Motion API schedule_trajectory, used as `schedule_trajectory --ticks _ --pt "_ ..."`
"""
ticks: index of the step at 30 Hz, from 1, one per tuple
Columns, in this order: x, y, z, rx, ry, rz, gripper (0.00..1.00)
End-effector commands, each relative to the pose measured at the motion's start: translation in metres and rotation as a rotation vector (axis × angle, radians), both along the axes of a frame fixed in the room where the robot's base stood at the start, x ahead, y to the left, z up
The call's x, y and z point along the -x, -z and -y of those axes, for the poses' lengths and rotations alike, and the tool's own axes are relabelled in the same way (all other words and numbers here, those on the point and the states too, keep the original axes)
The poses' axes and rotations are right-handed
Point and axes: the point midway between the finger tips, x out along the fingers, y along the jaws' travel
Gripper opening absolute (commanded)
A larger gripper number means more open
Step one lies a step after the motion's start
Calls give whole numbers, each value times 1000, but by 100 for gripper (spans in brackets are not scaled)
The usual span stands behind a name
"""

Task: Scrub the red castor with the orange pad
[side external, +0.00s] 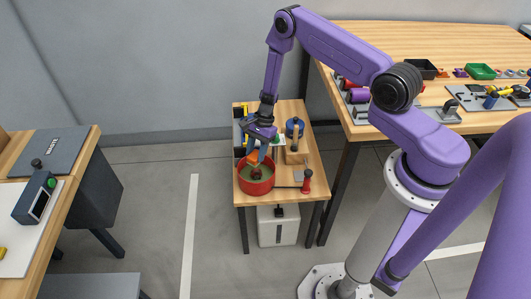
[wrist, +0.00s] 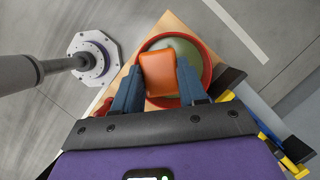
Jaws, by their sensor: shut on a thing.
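My gripper (side external: 254,153) is over the small wooden table and points down. In the wrist view, its two blue fingers (wrist: 158,88) are shut on the orange pad (wrist: 158,72). The pad is above a round red pan (side external: 256,186) with something dull green inside; I cannot tell whether the pad touches it. The pan's rim also shows in the wrist view (wrist: 207,60). The pad and fingers hide part of the pan's inside.
The small table (side external: 240,196) also holds a blue round pot (side external: 295,128), a wooden block (side external: 296,156) and a dark rack with yellow parts (side external: 240,130) at left. A dark rod runs from the pan towards the red piece. A larger bench (side external: 440,40) stands at right.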

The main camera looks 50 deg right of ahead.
Motion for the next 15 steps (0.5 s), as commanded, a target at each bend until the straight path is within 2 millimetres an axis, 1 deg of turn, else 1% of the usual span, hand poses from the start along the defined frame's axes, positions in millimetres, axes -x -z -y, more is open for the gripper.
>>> schedule_trajectory --ticks 3,8,15 --pt "-6 -1 -2 -1 68 0 17" --pt "-8 3 -2 0 94 0 17" --pt "-7 20 -2 0 92 -1 17"
